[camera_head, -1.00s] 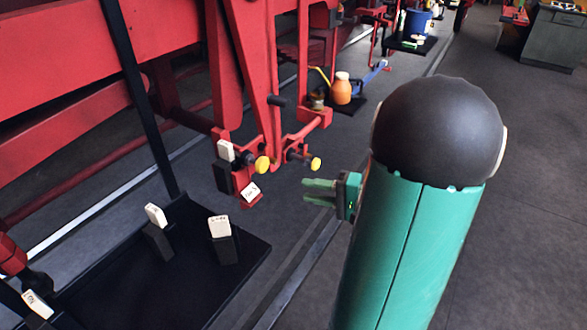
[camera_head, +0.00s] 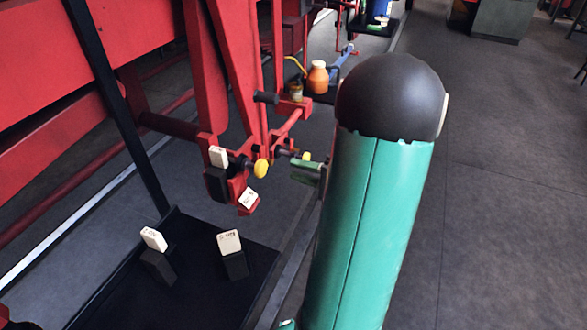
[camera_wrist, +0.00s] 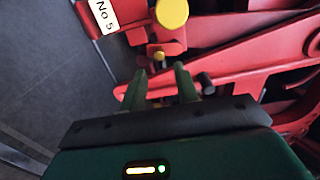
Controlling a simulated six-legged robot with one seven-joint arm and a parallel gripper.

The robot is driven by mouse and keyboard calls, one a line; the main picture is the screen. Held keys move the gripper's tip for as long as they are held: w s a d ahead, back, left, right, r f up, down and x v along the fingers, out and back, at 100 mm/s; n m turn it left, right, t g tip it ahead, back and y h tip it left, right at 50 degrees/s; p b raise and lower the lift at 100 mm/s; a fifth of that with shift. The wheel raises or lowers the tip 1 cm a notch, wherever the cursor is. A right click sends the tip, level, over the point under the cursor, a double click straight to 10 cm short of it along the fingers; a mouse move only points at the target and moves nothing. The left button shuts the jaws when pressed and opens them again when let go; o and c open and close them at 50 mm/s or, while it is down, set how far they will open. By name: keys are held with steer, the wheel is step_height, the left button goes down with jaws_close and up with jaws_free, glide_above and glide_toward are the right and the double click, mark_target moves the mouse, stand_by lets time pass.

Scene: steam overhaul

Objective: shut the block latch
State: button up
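I cannot tell for certain which part is the block latch. On the red frame (camera_head: 215,110) there is a yellow-tipped black pin (camera_head: 261,168) beside a dark block with a white tag (camera_head: 218,157). A second, smaller yellow tip (camera_head: 306,156) is just by my gripper (camera_head: 304,172). In the wrist view, a large yellow disc (camera_wrist: 172,12) is at the top and a small yellow knob (camera_wrist: 159,56) lies just beyond my gripper (camera_wrist: 160,72). The two green fingers are apart with nothing seen held between them. Contact with the red parts cannot be judged.
A "No 5" tag (camera_wrist: 103,15) sits on the red bracket. A black tray (camera_head: 190,290) with tagged dark blocks is at lower left. An orange jar (camera_head: 318,77) stands behind on a dark mat. Open grey floor (camera_head: 500,180) lies to the right.

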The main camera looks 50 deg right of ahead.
steer(key=x, duration=0.7)
steer(key=shift+w, duration=0.15)
steer(key=shift+f, duration=0.15)
jaws_close()
stand_by(1.4)
